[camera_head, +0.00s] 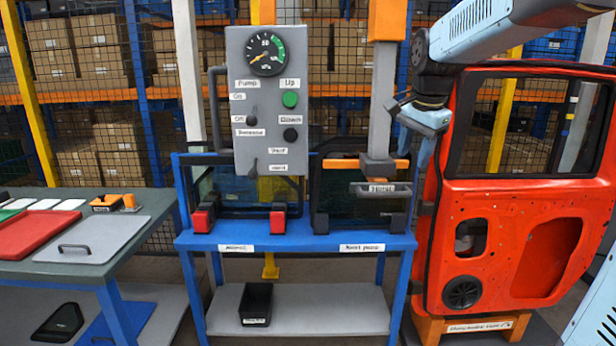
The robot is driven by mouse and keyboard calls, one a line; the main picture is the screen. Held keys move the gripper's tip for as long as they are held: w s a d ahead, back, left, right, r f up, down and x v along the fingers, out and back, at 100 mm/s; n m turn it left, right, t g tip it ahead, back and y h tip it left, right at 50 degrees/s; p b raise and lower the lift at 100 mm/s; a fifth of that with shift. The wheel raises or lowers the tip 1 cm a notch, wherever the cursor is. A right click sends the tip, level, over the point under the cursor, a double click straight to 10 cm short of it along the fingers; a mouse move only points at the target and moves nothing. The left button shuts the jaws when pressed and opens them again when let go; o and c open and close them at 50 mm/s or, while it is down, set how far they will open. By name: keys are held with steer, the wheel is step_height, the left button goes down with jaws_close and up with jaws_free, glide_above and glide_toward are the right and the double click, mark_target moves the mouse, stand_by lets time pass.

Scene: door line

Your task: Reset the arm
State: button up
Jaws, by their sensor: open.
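My arm reaches in from the upper right, and my gripper (418,148) hangs at its end, pointing down. It is open and seems empty. It is in front of the left edge of the red door panel (490,220), to the right of the orange-and-grey column over the blue stand. I cannot tell whether it touches the door. The fingers are small and partly overlap the door's dark edge.
A blue stand (290,242) holds dark glass panes in clamps. A green-topped table (150,205) with a red tray (38,232) is at left. The door rests on an orange base (430,330).

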steer(key=s+f+n+t, duration=0.1)
steer(key=s+f+n, duration=0.3)
steer(key=s, duration=0.7)
steer(key=s+f+n+t, duration=0.1)
steer(key=s+f+n, duration=0.3)
steer(key=s+n, duration=0.3)
steer(key=s, duration=0.4)
steer(key=shift+s+a, duration=0.15)
steer(key=shift+s, duration=0.25)
steer(key=shift+o, duration=0.2)
